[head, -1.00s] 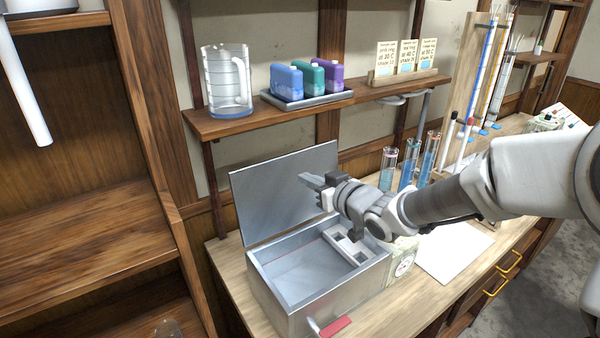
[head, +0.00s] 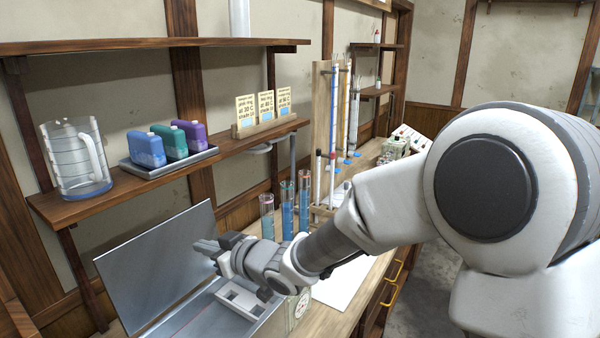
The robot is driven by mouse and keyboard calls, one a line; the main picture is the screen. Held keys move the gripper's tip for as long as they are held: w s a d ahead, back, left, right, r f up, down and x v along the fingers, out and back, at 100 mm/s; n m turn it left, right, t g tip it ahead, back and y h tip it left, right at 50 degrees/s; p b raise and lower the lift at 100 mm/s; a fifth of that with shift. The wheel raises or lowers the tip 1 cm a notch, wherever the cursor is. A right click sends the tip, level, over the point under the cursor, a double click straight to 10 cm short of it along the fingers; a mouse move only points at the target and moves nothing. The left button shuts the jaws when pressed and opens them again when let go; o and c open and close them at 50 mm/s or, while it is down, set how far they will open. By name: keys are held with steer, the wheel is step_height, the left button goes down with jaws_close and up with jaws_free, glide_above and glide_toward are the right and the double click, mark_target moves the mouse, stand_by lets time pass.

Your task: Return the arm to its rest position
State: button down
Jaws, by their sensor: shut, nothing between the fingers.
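My arm reaches in from the right of the head view and ends in my gripper (head: 207,246). The gripper is shut and empty. It appears over the open metal box (head: 190,322), in front of the raised lid (head: 155,265). Its fingers point left. I cannot tell the exact height above the box, but no contact shows. A pale insert with square openings (head: 243,300) sits in the box, just below the gripper.
Several tubes of blue liquid (head: 287,212) stand close behind my forearm, beside a wooden rack (head: 322,130) of tall rods. A shelf (head: 75,209) above carries a clear jug (head: 76,160), coloured bottles (head: 147,149) and cards (head: 265,106). A white sheet (head: 345,285) lies below the arm.

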steer(key=s+d+r+m+t+h, duration=0.15)
steer(key=d+h, duration=0.25)
steer(key=d, duration=0.5)
steer(key=d+r+m+h, duration=0.2)
steer(key=d+m+h, duration=0.1)
steer(key=d, duration=0.6)
steer(key=s+d+r+m+t+h, duration=0.15)
steer(key=d+h, duration=0.25)
steer(key=d, duration=0.5)
steer(key=s+d+f+m+g, duration=0.1)
steer(key=s+d+m+g, duration=0.1)
steer(key=s+d, duration=0.3)
steer(key=s+d+m+g+h, duration=0.1)
steer(key=s+d+m+g, duration=0.2)
steer(key=s, duration=1.1)
steer(key=d+m, duration=0.1)
steer(key=d, duration=0.2)
steer(key=shift+s+f+h, duration=0.15)
steer(key=shift+f+h, duration=0.15)
steer(key=shift+f, duration=0.05)
